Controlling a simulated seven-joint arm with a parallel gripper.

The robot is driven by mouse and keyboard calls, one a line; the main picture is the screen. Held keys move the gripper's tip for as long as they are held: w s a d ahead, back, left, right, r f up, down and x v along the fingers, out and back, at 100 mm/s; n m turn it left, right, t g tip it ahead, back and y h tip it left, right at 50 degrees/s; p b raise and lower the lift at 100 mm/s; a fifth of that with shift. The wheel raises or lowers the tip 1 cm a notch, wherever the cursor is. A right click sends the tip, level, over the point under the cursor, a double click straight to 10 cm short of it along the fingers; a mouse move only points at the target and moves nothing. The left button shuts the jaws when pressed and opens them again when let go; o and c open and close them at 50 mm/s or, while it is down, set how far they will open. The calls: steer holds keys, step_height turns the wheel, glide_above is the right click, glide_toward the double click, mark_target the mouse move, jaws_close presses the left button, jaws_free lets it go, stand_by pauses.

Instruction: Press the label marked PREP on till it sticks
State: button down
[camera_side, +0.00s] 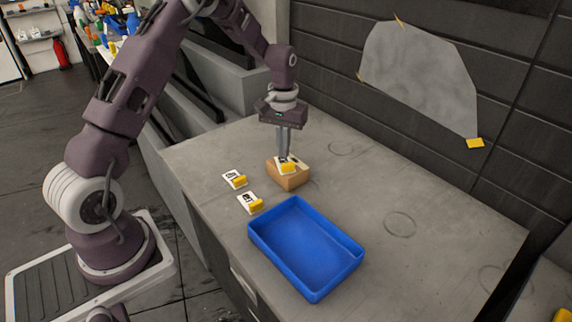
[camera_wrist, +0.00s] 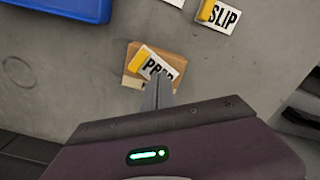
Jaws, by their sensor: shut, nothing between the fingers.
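The PREP label (camera_wrist: 159,65) is white with black letters and a yellow end. It lies at an angle on top of a small brown box (camera_wrist: 135,79). In the side view the label (camera_side: 287,167) and the box (camera_side: 288,181) are near the middle of the bench. My gripper (camera_wrist: 156,76) is shut and empty, pointing down, with its fingertips over the label's lettering. In the side view my gripper (camera_side: 283,157) meets the label's far part. The fingertips look to be at the label, but I cannot tell whether they touch. They hide some of its lettering.
A blue tray (camera_side: 251,233) stands empty in front of the box. Two other labels lie on the bench: one marked SLIP (camera_wrist: 219,14), and one (camera_side: 248,203) near the tray. The grey bench (camera_side: 400,198) is clear to the right.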

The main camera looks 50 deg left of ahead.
steer(key=shift+f, duration=0.9)
stand_by(0.4)
steer(key=shift+r, duration=3.55)
step_height(320, 180, up, 8)
steer(key=m+t, duration=0.1)
glide_above(284, 161)
steer(key=s+d, duration=0.4)
steer(key=s+d+r+m+t, duration=0.2)
steer(key=s+d+r, duration=0.4)
steer(key=s+r, duration=0.3)
steer(key=s+d+m+t, duration=0.1)
steer(key=s+d, duration=0.1)
steer(key=s, duration=0.6)
steer(key=s+d+f+m+t, duration=0.1)
steer(key=s+d+m, duration=0.1)
steer(key=s, duration=0.6)
steer(key=shift+d+f+t, duration=0.25)
steer(key=shift+d+t, duration=0.05)
steer(key=shift+d, duration=0.1)
